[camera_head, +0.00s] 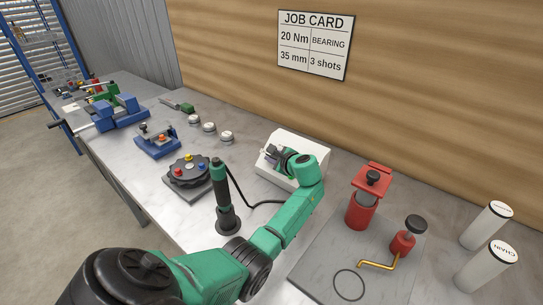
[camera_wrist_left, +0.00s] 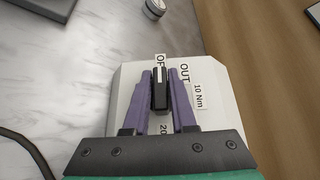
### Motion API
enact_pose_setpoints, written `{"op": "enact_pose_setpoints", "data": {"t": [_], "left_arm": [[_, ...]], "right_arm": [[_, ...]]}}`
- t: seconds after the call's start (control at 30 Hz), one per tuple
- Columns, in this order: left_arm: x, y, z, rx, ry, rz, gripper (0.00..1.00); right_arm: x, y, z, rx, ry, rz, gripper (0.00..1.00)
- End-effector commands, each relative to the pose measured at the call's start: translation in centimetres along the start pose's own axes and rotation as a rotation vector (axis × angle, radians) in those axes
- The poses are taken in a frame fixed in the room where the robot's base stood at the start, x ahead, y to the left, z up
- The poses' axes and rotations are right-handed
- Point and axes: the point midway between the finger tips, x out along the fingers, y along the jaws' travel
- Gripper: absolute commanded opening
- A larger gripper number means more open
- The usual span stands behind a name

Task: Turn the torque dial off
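The torque dial (camera_wrist_left: 160,90) is a black bar-shaped knob with a white line on the white box (camera_wrist_left: 125,80). My right gripper is not in view.
A black and green tool (camera_head: 218,190) stands upright left of my forearm, its cable running to the box. A dark rotary fixture (camera_head: 188,171) lies further left. A red press (camera_head: 363,200) and red crank unit (camera_head: 403,242) stand right. A job card (camera_head: 313,45) hangs on the wall.

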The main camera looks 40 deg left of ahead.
Motion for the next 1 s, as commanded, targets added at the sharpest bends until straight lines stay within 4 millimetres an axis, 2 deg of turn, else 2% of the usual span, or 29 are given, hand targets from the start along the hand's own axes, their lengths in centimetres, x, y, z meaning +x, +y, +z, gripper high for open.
{"op": "enact_pose_setpoints", "data": {"t": [0.07, 0.37, 0.47, 0.67, 1.0], "left_arm": [[0.0, 0.1, 0.0, 0.001, 0.0, 0.001, 0.5], [-0.1, 0.0, 0.0, 0.001, -0.001, -0.001, 0.5], [-0.7, 0.0, -0.1, 0.0, -0.001, -0.003, 0.5], [-4.4, 0.1, -0.2, -0.001, 0.003, -0.004, 0.5], [-12.8, 0.2, -0.3, 0.0, 0.004, -0.002, 0.5]], "right_arm": [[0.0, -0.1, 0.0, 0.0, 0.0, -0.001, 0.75], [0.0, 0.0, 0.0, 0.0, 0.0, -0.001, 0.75], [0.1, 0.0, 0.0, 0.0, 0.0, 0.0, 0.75], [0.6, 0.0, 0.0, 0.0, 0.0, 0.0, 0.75], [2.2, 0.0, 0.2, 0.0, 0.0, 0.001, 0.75]]}}
